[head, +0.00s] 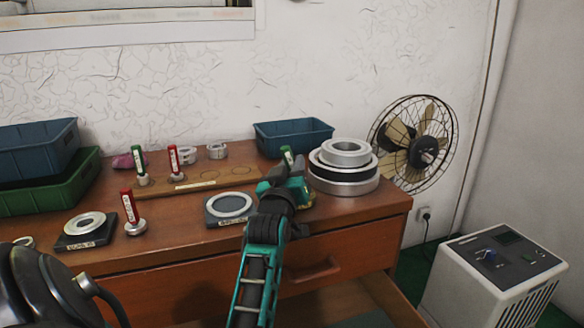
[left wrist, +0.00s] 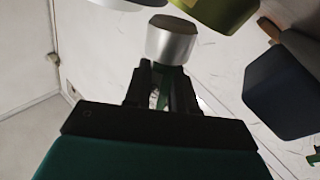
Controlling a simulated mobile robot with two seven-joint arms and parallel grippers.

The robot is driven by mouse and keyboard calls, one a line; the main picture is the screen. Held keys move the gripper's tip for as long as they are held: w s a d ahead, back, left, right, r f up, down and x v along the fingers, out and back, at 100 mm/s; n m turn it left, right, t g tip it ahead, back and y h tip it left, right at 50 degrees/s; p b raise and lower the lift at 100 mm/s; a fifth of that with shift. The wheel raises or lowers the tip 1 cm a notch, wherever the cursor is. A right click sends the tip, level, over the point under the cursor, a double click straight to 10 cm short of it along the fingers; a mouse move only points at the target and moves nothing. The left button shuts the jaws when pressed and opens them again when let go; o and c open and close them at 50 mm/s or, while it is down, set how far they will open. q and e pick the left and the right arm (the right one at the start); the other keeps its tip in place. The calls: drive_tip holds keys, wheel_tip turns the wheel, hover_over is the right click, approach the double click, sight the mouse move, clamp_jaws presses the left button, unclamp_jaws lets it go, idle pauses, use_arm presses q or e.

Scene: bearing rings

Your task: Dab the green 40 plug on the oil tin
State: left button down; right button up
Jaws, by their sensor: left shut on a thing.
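My left gripper (head: 288,180) is shut on a green-handled plug (head: 287,154), near the right end of the dresser top. In the left wrist view the plug's silver cylindrical end (left wrist: 172,44) sticks out beyond the fingers (left wrist: 163,88). The yellow-green oil tin (head: 308,197) is mostly hidden behind the gripper. It also shows in the left wrist view (left wrist: 232,14), close to the plug's end; I cannot tell whether they touch. Another green plug (head: 138,163) stands upright on the wooden board. The number on the held plug is hidden. My right gripper is not in view.
Stacked metal rings (head: 344,180) stand just right of the gripper. A blue bin (head: 292,139) is behind. Red plugs (head: 174,160) (head: 129,207), a ring on a dark pad (head: 230,206) and bins (head: 40,185) are to the left. A drawer is open below.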

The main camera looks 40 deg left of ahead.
use_arm(q)
drive_tip(key=shift+f+b, duration=0.3)
drive_tip(key=shift+f, duration=0.05)
idle(1.1)
drive_tip(key=shift+f+p, duration=0.5)
drive_tip(key=shift+p, duration=0.65)
idle(4.2)
drive_tip(key=shift+s, duration=0.1)
idle(0.7)
